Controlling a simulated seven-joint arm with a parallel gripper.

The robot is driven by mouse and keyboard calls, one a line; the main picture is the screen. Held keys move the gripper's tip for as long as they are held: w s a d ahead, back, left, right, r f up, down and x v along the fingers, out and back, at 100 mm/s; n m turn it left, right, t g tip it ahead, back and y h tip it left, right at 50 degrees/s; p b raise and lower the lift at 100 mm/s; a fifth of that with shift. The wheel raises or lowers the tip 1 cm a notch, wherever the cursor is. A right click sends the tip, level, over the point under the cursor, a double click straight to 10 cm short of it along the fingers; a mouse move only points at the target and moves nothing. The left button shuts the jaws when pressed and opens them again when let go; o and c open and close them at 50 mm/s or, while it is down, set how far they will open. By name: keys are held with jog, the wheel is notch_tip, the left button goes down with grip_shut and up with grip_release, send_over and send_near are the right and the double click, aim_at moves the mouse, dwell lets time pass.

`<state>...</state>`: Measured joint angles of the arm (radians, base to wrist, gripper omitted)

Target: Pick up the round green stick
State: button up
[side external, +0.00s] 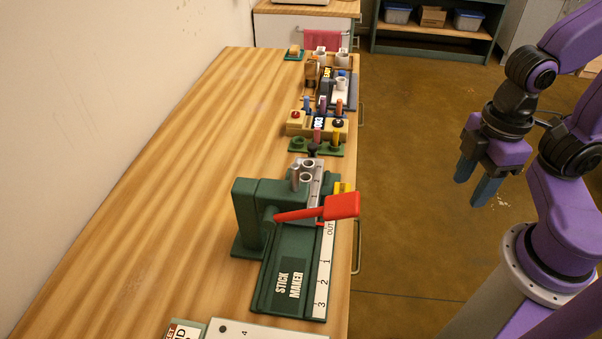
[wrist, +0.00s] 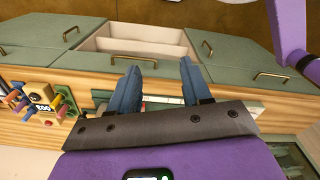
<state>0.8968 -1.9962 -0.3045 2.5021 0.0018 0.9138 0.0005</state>
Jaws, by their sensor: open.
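I cannot make out a round green stick for certain in either view. In the side external view a green rack (side external: 329,151) on the table holds a pink stick (side external: 317,136) and a yellow stick (side external: 336,138); a green round part (side external: 298,143) is at its left end. Behind it, blue, purple and orange sticks stand in a tan holder (side external: 294,127). My gripper (side external: 469,194) is open and empty, off to the right of the table over the floor. The wrist view shows its two blue fingers apart (wrist: 160,66) with nothing between them.
The green stick maker (side external: 265,215) with a red lever (side external: 342,206) stands nearer on the table (side external: 150,200). Colourful pieces (wrist: 40,106) show at the left of the wrist view. Green drawer fronts (wrist: 240,58) and an open drawer (wrist: 140,45) face my gripper. The table's left side is clear.

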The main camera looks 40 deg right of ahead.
jog(key=w+a+r+n, duration=0.1)
jog(key=w+a+r, duration=0.4)
jog(key=w+a, duration=0.55)
jog(key=w+a+r+n, duration=0.1)
jog(key=w+a+r, duration=0.45)
jog(key=w, duration=0.85)
jog(key=f, duration=0.6)
jog(key=a+f, duration=0.1)
jog(key=f, duration=1.1)
jog(key=shift+s+a+f, duration=0.25)
jog(key=shift+f, duration=0.15)
grip_shut()
